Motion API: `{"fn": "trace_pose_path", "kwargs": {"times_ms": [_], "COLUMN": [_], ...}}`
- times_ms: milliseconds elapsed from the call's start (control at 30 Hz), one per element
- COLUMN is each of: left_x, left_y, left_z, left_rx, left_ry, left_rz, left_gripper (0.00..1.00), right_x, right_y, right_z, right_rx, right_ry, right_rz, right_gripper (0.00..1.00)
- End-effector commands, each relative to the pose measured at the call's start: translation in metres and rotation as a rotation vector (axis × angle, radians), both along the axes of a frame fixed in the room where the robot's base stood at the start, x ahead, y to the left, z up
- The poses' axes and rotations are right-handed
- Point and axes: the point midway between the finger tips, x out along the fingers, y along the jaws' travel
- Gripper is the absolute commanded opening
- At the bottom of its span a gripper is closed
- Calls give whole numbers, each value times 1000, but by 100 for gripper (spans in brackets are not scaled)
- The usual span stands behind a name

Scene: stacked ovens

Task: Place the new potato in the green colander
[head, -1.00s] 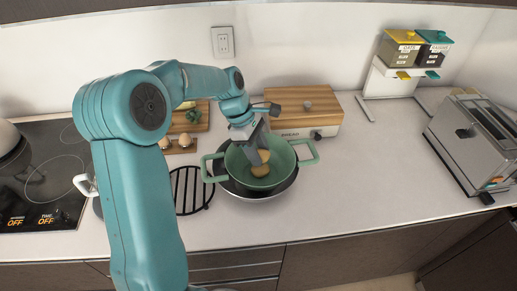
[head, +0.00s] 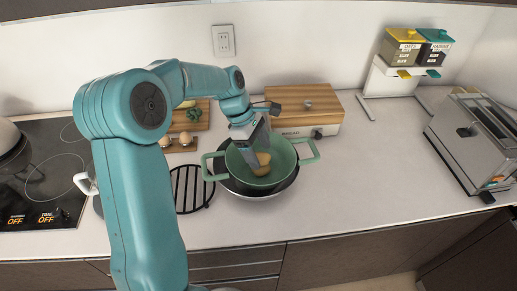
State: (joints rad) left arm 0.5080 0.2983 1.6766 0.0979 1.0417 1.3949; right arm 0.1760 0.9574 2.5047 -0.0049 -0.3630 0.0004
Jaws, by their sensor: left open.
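The green colander (head: 284,152) sits in a dark pan with a pale rim (head: 287,186) on the counter. Tan potatoes (head: 262,165) lie in the colander, an upper one and a lower one close together; I cannot tell which is the new potato. My left gripper (head: 255,166) is open and reaches down into the colander from above, right beside the potatoes. Its fingers partly hide them. My right gripper is not in view.
A wooden bread box (head: 306,104) stands behind the colander. Eggs in a wooden holder (head: 181,145), a black rack (head: 190,189) and the stove (head: 40,190) are to the left. A toaster (head: 475,140) stands at the right. The counter between is clear.

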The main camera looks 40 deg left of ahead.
Motion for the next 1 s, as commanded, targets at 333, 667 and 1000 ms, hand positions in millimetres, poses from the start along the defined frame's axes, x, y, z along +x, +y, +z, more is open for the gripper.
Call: {"fn": "trace_pose_path", "kwargs": {"times_ms": [333,667,1000], "left_x": [0,0,0], "left_y": [0,0,0], "left_z": [34,73,70], "left_rx": [0,0,0], "left_ry": [-1,1,0], "left_rz": [0,0,0], "left_gripper": [75,75,75], "right_x": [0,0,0], "right_y": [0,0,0], "right_z": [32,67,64], "right_rx": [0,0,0], "right_ry": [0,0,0], "right_rz": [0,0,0], "right_gripper": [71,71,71]}}
